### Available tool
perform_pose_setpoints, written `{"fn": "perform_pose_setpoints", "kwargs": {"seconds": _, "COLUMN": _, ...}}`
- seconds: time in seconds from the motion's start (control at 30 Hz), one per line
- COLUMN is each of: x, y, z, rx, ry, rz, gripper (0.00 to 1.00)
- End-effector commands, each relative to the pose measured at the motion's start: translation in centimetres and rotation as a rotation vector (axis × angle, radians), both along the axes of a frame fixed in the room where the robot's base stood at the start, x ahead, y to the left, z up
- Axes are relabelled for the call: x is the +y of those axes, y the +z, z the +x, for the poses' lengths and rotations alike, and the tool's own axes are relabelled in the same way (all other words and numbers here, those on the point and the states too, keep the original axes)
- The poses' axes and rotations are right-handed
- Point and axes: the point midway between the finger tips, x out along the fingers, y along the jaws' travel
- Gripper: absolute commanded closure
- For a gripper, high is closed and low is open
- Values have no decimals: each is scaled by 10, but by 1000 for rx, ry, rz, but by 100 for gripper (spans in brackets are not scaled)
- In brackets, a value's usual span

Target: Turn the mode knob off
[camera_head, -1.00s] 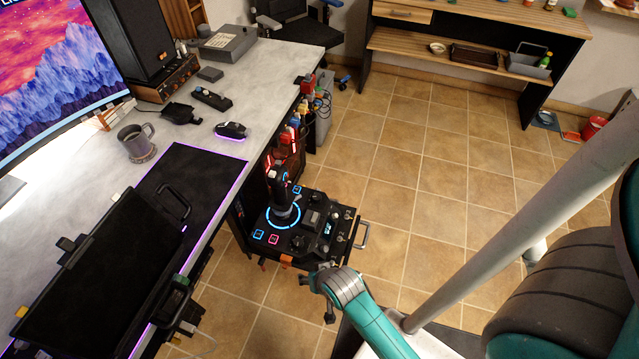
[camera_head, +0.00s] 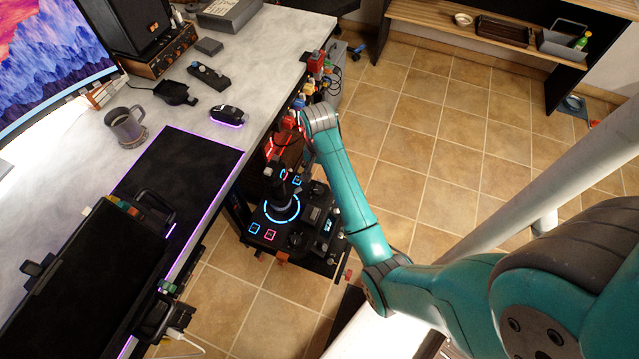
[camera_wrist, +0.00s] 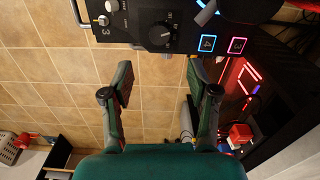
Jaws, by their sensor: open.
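The black control panel (camera_head: 300,256) stands beside the desk, with a joystick (camera_head: 277,190) in a blue-lit ring. In the wrist view the panel (camera_wrist: 185,12) fills the top edge. A round black knob (camera_wrist: 160,36) with pale marks around it sits near the panel's edge; I take it for the mode knob, though its label is unreadable. The knob also shows small in the head view (camera_head: 297,240). My gripper (camera_wrist: 160,74) is open and empty, its fingers spread below the knob in the wrist picture, apart from it. In the head view my arm hides part of the panel's right side.
Lit square buttons, blue (camera_wrist: 207,43) and pink (camera_wrist: 237,45), lie right of the knob. Small switches (camera_wrist: 103,20) stand left of it. The desk (camera_head: 250,75) with a mug (camera_head: 125,126) is at left. Open tiled floor (camera_head: 440,140) lies to the right.

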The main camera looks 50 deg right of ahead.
Motion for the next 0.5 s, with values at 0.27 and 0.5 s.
{"fn": "perform_pose_setpoints", "kwargs": {"seconds": 0.27, "x": 1, "y": -44, "z": -2, "rx": 4, "ry": 2, "rz": 1, "gripper": 41}}
{"fn": "perform_pose_setpoints", "kwargs": {"seconds": 0.5, "x": 1, "y": -82, "z": -1, "rx": 1, "ry": 2, "rz": 0, "gripper": 41}}
